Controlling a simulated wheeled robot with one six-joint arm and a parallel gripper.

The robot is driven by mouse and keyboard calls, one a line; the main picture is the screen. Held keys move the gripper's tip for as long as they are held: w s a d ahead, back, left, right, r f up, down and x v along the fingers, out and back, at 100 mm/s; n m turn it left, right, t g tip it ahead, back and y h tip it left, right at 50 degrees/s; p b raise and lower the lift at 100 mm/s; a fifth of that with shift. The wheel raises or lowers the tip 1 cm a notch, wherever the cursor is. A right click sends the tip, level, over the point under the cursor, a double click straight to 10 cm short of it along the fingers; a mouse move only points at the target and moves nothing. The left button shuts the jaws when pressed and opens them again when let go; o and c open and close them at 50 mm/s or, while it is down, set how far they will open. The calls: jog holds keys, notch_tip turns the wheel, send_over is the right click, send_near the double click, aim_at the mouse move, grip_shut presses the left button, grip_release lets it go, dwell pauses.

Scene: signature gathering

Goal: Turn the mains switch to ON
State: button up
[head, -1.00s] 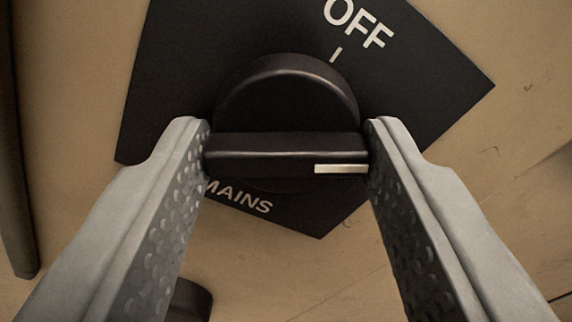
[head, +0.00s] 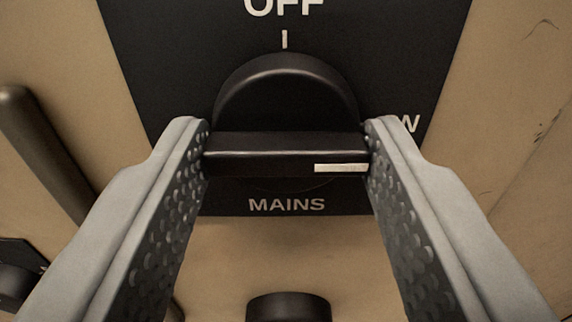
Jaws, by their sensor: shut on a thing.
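The mains switch (head: 287,95) is a round black knob with a raised bar handle, in the middle of the head view. A white pointer line on the bar's right end points right in the picture. The black plate (head: 175,60) behind it reads OFF at the top, cut by the frame edge, and MAINS below. A letter W shows at right; the rest of that word is hidden by my right finger. No ON label is visible. My gripper (head: 287,153) is shut on the bar, with one grey finger at each end.
A dark rod-like bar (head: 45,150) slants at the left. Another black knob (head: 288,307) shows at the bottom centre, and part of a dark fitting (head: 18,280) at lower left. The surrounding panel (head: 510,120) is tan and bare at right.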

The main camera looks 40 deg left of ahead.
jog(key=shift+f, duration=0.1)
jog(key=o, duration=1)
jog(key=shift+s+d, duration=0.1)
jog(key=v, duration=1.7)
jog(key=s+a+r+m+t+h, duration=0.2)
jog(key=r+h, duration=0.2)
jog(key=r, duration=0.6)
jog(key=s+a+r+m+t+h, duration=0.1)
jog(key=s+a+r+t+h, duration=0.1)
jog(key=r+h, duration=0.5)
jog(key=s+a+r+m, duration=0.1)
jog(key=s+a+r, duration=0.1)
jog(key=s, duration=0.4)
jog(key=s+a+r+m, duration=0.1)
jog(key=s+a+r, duration=0.1)
jog(key=s+r, duration=0.2)
jog(key=s+a+r+m+g, duration=0.1)
jog(key=s+a+r+m, duration=0.1)
jog(key=s, duration=0.7)
jog(key=shift+s+a+r, duration=0.1)
jog(key=shift+s+r, duration=0.2)
jog(key=shift+r, duration=0.3)
